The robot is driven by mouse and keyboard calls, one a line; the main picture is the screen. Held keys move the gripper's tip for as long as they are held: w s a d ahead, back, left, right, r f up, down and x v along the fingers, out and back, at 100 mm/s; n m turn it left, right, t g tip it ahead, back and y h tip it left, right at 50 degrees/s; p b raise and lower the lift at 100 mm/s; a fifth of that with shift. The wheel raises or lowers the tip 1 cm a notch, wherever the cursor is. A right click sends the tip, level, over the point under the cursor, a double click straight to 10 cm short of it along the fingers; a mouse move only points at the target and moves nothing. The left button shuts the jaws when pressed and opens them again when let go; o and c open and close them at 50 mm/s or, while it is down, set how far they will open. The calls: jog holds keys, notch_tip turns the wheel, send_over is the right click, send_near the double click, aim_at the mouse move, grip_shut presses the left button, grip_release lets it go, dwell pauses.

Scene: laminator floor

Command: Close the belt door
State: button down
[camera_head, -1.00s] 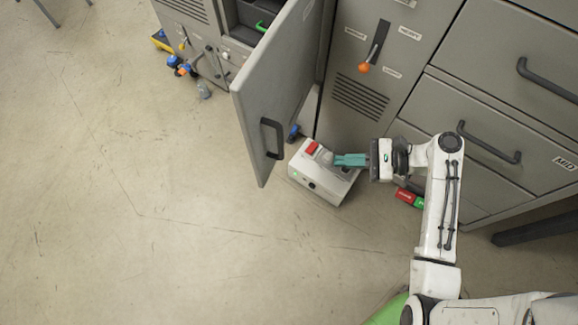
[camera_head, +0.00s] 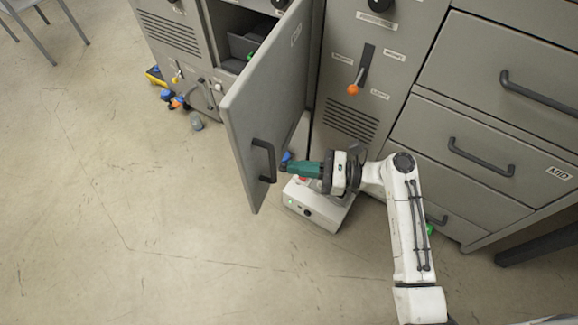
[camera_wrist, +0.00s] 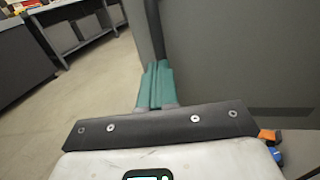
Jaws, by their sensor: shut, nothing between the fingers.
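The belt door (camera_head: 262,95) is a tall grey panel standing open from the cabinet, with its free edge toward the room. Its black handle (camera_head: 266,162) is low on the face turned toward my arm. My gripper (camera_head: 283,168) has teal fingers, shut and empty, pointing left at the door's handle-side face. The tips are close to the handle; whether they touch the door is unclear. In the wrist view the fingers (camera_wrist: 157,72) show ahead with a large grey surface (camera_wrist: 240,50) close on the right. The open compartment (camera_head: 243,38) is left of the door.
A white box (camera_head: 312,208) sits on the floor below my gripper. Grey drawers (camera_head: 480,150) with black handles stand right, and an orange-knobbed lever (camera_head: 354,88) is on the cabinet. Small coloured items (camera_head: 178,100) lie by the cabinet at left.

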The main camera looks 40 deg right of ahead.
jog(key=shift+x, duration=1.3)
